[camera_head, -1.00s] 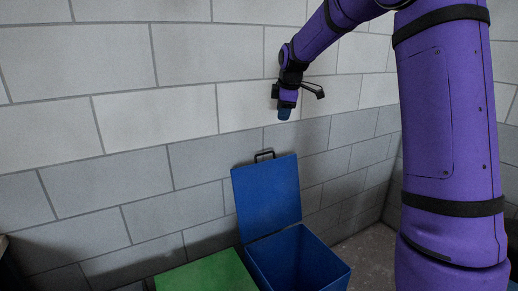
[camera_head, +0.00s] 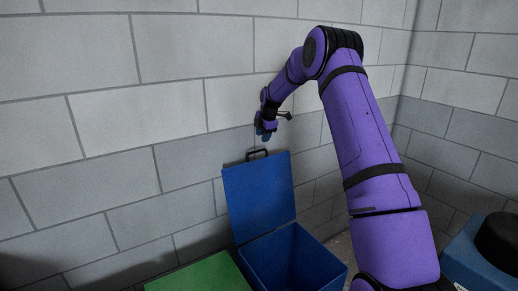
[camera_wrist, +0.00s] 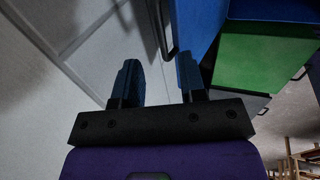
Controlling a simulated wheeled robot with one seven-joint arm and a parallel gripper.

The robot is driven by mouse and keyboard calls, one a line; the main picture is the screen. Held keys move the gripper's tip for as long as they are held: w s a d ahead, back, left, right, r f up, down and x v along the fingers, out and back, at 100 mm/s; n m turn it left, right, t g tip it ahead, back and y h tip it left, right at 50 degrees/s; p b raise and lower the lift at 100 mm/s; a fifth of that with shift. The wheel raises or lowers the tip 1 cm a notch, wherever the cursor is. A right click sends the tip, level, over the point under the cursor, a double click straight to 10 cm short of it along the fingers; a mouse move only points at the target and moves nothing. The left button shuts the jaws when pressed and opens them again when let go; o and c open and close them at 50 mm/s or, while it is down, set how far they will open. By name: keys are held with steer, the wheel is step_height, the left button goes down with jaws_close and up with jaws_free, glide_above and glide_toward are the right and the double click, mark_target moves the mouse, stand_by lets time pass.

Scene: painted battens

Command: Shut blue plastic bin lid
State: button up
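The blue plastic bin (camera_head: 292,258) stands against the block wall at the bottom middle of the head view. Its blue lid (camera_head: 259,197) is raised open and leans back toward the wall, with a black handle (camera_head: 257,153) at its top edge. My gripper (camera_head: 266,134) is above the lid's top edge, just over the handle. In the wrist view my gripper (camera_wrist: 160,80) has its two blue fingers apart with nothing between them. The lid (camera_wrist: 193,25) and its handle (camera_wrist: 163,32) show beyond the fingers, to the right of the gap's middle.
A green lid (camera_head: 198,273) lies to the left of the blue bin; it also shows in the wrist view (camera_wrist: 262,62). The block wall (camera_head: 150,120) is close behind. A blue object with a black round top (camera_head: 490,245) is at the far right.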

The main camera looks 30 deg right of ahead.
steer(key=x, duration=0.7)
steer(key=shift+f, duration=0.3)
jaws_close()
